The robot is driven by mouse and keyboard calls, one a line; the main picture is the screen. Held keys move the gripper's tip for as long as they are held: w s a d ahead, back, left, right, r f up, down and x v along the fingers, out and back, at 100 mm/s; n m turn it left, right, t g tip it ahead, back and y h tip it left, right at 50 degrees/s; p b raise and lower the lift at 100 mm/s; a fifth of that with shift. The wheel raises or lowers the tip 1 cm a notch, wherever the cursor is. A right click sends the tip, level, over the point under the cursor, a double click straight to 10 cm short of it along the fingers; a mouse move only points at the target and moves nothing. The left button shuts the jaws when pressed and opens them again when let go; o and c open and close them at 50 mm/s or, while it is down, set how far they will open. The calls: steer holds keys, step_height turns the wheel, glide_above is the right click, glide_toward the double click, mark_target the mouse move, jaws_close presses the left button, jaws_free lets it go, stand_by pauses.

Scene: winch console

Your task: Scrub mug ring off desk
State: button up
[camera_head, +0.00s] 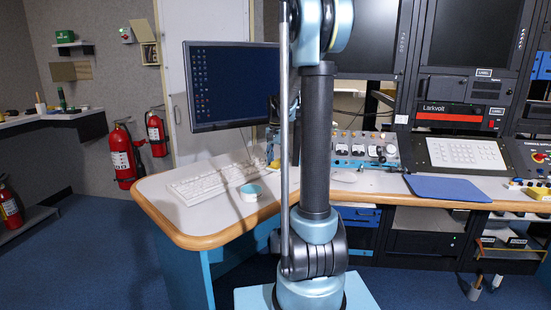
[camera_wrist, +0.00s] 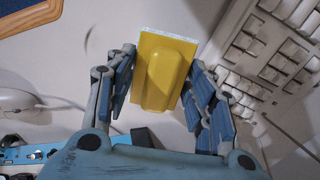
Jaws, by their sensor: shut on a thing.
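My gripper (camera_wrist: 160,82) is shut on a yellow block (camera_wrist: 160,72) with a pale, whitish edge along its far side, its fingers on the two sides. The block is over the white desk top (camera_wrist: 90,75); I cannot tell whether it touches. A thin dark arc (camera_wrist: 88,38) shows on the desk to the left of the block in the wrist view; I cannot tell whether it is part of the mug ring. In the head view my arm hides most of the gripper, and a bit of the yellow block (camera_head: 275,165) shows beside it.
A white keyboard (camera_wrist: 268,55) lies close to the right of my gripper in the wrist view. A white mouse (camera_wrist: 22,103) lies to the left. A monitor (camera_head: 230,85) and control panel (camera_head: 362,150) are behind.

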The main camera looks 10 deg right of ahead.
steer(key=shift+r, duration=1.9)
